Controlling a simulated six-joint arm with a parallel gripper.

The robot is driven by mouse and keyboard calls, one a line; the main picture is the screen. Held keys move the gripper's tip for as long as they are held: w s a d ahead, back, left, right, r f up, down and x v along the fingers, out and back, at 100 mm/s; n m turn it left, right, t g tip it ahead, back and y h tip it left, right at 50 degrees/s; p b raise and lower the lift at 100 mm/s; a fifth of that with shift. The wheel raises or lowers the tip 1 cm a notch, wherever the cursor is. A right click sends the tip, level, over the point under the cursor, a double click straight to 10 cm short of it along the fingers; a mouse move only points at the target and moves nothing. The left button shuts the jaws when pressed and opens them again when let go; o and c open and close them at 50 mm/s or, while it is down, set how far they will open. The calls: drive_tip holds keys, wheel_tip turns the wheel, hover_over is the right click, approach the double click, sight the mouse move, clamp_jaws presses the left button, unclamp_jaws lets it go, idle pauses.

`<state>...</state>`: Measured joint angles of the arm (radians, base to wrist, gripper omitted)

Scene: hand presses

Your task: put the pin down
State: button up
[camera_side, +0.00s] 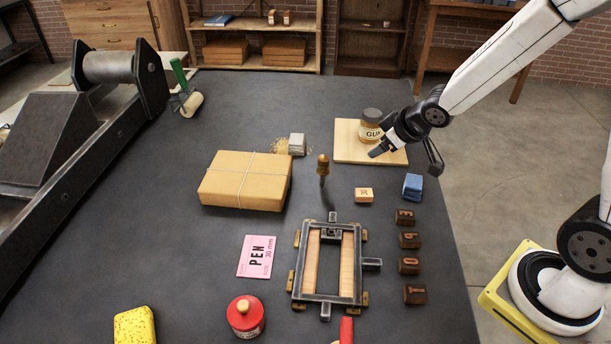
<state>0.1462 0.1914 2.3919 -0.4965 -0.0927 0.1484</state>
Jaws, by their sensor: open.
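No pin can be made out for certain. An upright tool with a wooden handle and a dark metal tip (323,168) stands near the middle of the table, right of the wrapped parcel. A dark metal frame (298,262) with pale wooden strips inside lies in front of it. My gripper (407,158) is open at the right, its fingers wide apart over or beside the pale wooden board (346,140). One finger is near the glue jar (371,127); I cannot tell whether they touch. Nothing shows between the fingers.
Dark letter blocks (409,240) line the right side, near a light letter block (363,195) and a blue block (412,187). The parcel (245,181), pink card (257,257), red-topped container (246,317) and yellow sponge (135,327) stand left. A press (60,170) fills the far left.

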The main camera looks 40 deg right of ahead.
drive_tip(key=s+a+f+m+g, duration=0.1)
drive_tip(key=s+a+g, duration=0.3)
drive_tip(key=s, duration=0.7)
drive_tip(key=shift+s+a+f+m+g+y, duration=0.3)
drive_tip(key=shift+a+m+g, duration=0.1)
drive_tip(key=shift+a+m, duration=0.25)
